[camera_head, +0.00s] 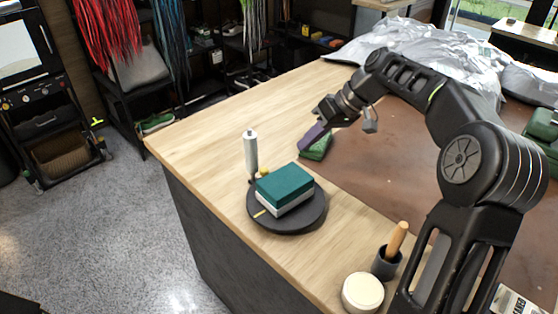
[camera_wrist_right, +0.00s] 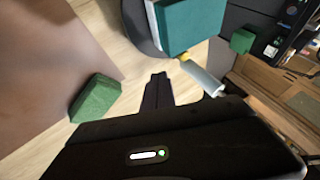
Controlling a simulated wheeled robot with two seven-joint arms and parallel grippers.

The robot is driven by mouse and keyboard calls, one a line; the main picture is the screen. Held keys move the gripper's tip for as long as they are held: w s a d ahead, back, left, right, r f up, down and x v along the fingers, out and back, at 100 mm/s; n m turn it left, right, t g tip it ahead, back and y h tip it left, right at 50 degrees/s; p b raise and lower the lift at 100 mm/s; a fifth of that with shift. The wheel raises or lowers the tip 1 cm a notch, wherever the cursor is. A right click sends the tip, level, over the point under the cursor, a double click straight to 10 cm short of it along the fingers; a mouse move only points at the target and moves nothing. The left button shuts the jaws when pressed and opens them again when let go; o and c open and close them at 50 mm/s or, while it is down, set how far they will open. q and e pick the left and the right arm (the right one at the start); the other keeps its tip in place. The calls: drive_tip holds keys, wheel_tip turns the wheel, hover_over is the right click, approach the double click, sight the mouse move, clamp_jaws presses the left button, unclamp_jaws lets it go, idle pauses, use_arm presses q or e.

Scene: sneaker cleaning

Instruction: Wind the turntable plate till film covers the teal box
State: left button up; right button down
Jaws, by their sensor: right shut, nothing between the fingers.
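The teal box (camera_head: 285,184) lies on a white block on the dark round turntable plate (camera_head: 308,218). A white film roll (camera_head: 251,152) stands upright at the back left of the plate, beside a small yellow knob (camera_head: 264,170). No film shows over the teal faces. My right gripper (camera_head: 306,146) is shut and empty, above the table behind and right of the plate. In the right wrist view the gripper (camera_wrist_right: 158,80) points toward the plate (camera_wrist_right: 140,25), with the teal box (camera_wrist_right: 190,22) and the roll (camera_wrist_right: 203,78) ahead, apart from it. My left gripper is not in view.
A green block (camera_head: 317,148) lies just under my right gripper, at the edge of the brown mat (camera_head: 365,165). A dark cup with a wooden handle (camera_head: 387,258) and a cream round jar (camera_head: 362,292) stand near the front edge. Bare wood lies left of the plate.

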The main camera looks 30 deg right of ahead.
sight(261, 172)
drive_tip(key=x, duration=0.5)
drive_tip(key=shift+a+f+p, duration=0.25)
drive_tip(key=shift+p, duration=0.1)
drive_tip(key=shift+a+f+p, duration=0.2)
drive_tip(key=shift+a+p, duration=0.05)
drive_tip(key=shift+a, duration=0.8)
drive_tip(key=shift+a+f+p, duration=0.2)
drive_tip(key=shift+a, duration=0.85)
drive_tip(key=shift+w+a, duration=0.1)
drive_tip(key=shift+a, duration=0.05)
drive_tip(key=shift+a+n+g+y, duration=0.4)
drive_tip(key=shift+a+n+g, duration=0.4)
drive_tip(key=shift+n, duration=0.6)
drive_tip(key=shift+a, duration=0.6)
drive_tip(key=shift+a+n+g, duration=0.15)
drive_tip(key=shift+n+g, duration=0.15)
drive_tip(key=shift+n, duration=0.1)
drive_tip(key=shift+s+a+n+g, duration=0.2)
drive_tip(key=shift+a+n+g, duration=0.35)
drive_tip(key=shift+n, duration=0.45)
drive_tip(key=shift+s+a+n+g+p, duration=0.3)
drive_tip(key=shift+a+n+g+p, duration=0.25)
drive_tip(key=shift+n, duration=0.45)
